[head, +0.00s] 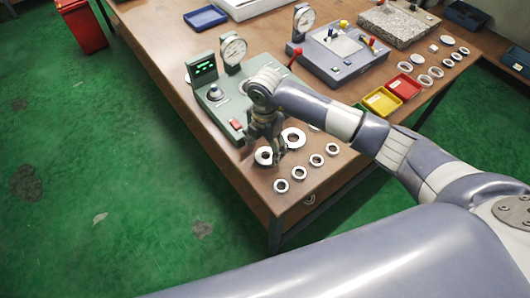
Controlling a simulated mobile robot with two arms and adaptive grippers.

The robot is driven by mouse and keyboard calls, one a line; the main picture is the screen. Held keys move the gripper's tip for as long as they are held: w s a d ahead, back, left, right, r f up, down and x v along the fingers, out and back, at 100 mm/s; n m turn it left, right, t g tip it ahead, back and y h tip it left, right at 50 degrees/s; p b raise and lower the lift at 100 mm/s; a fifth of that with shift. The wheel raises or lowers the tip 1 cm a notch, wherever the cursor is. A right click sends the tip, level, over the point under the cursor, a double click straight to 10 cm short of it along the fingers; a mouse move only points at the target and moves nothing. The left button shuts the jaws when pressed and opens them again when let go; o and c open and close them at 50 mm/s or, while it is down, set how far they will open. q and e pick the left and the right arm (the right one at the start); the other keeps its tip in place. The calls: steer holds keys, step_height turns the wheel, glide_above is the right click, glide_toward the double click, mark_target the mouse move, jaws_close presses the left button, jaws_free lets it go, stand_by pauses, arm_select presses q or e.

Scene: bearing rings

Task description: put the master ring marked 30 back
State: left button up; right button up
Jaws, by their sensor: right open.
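My right gripper (265,143) points down over the near corner of the wooden table, open. Just under its fingers is a thick pale ring (264,157) with a dark centre. A larger pale ring (293,138) lies just right of the fingers. A row of smaller rings lies nearer the table's front edge: one ring (281,186) at the left end, another ring (298,172), and more to the right. The marks on the rings are too small to read, so I cannot tell which is 30. My left gripper is out of view.
A green gauge device (217,106) stands directly behind the gripper, and a grey gauge device (340,58) farther back. Yellow (382,101) and red (404,87) trays sit beyond my right forearm. More rings (433,72) lie at the right. The table edge is close to the row.

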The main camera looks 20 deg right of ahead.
step_height(320, 180, up, 9)
steer(key=b, duration=0.1)
steer(key=shift+b, duration=0.4)
steer(key=shift+f, duration=0.15)
